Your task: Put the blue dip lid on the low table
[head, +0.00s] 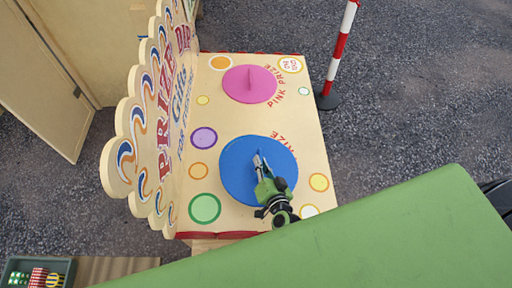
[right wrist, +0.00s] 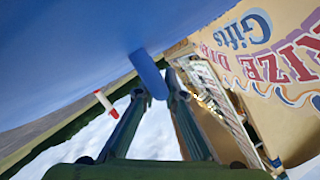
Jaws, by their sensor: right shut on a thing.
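The blue dip lid (head: 232,168) is a round disc with an upright grip, over the near half of the cream stall top (head: 215,118). My right gripper (head: 260,164) is shut on the lid's grip. In the right wrist view the lid (right wrist: 70,50) fills the upper left, and its grip (right wrist: 148,72) is between the fingertips (right wrist: 154,92). I cannot tell whether the lid rests on the stall top or is slightly raised. A low wooden surface (head: 118,266) at the bottom left may be the low table. My left gripper is not in view.
A pink lid (head: 240,90) lies on the far half of the stall top. A tall scalloped prize sign (head: 150,115) stands along the left side. A red-and-white post (head: 340,50) stands to the right. A dark tray (head: 60,267) with small sweets is at bottom left.

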